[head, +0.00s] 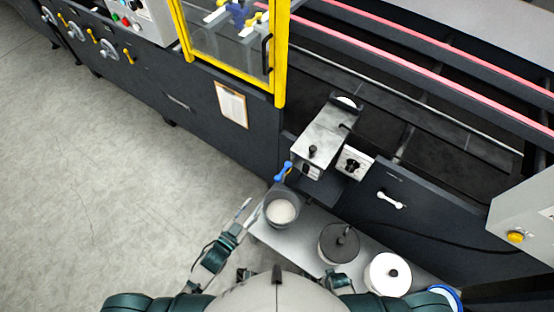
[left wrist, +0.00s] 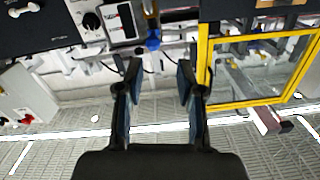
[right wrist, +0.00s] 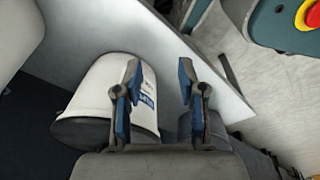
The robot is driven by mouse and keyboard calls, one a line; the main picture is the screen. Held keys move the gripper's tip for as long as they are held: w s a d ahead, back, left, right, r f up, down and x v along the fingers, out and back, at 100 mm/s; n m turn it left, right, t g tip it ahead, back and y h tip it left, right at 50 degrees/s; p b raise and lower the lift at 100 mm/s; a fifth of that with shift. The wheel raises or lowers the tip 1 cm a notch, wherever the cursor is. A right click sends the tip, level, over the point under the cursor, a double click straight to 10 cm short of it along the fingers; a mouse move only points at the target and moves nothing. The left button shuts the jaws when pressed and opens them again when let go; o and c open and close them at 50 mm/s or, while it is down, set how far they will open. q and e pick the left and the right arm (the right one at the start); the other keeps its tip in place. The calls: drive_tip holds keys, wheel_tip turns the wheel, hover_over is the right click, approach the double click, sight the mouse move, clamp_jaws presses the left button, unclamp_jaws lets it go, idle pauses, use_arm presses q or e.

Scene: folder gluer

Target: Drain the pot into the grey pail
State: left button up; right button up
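The pot appears to be the steel-topped box (head: 325,135) on the machine's side, with a black knob on top. A blue tap handle (head: 284,171) sits at its lower left; a blue part also shows in the left wrist view (left wrist: 153,40). The grey pail (head: 272,218) stands on the shelf just below the handle and has white material in it. I cannot tell whether anything flows. My left gripper (head: 245,209) is left of the pail, apart from it, open and empty, as the left wrist view (left wrist: 157,85) shows. My right gripper (right wrist: 158,85) is open and empty, close to a white container.
The grey shelf (head: 308,239) also holds a dark lidded pot (head: 338,243) and a white container (head: 387,273) with a black knob. A dial box (head: 353,163) is beside the steel box. A yellow-framed guard (head: 280,60) stands behind. The floor at left is clear.

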use_arm(q)
drive_tip(key=r, duration=0.1)
approach(286, 168)
drive_tip(key=d, duration=0.1)
drive_tip(key=shift+m, duration=0.3)
drive_tip(key=x, duration=0.6)
drive_tip(key=b+x, duration=0.1)
drive_tip(key=x, duration=0.3)
drive_tip(key=shift+w+a+f, duration=0.1)
drive_tip(key=shift+a+f, duration=0.05)
drive_tip(key=shift+f, duration=0.15)
drive_tip(key=shift+o, duration=1.1)
drive_tip(key=shift+a, duration=0.45)
drive_tip(key=c, duration=0.8)
drive_tip(key=shift+a, duration=0.2)
clamp_jaws()
drive_tip(key=shift+d, duration=0.15)
drive_tip(key=shift+d+f+h, duration=0.1)
drive_tip(key=shift+f+h, duration=0.05)
drive_tip(key=shift+h, duration=0.25)
use_arm(e)
drive_tip(key=shift+w+d+r, duration=0.25)
drive_tip(key=shift+w+r, duration=0.55)
drive_tip(key=shift+r, duration=0.15)
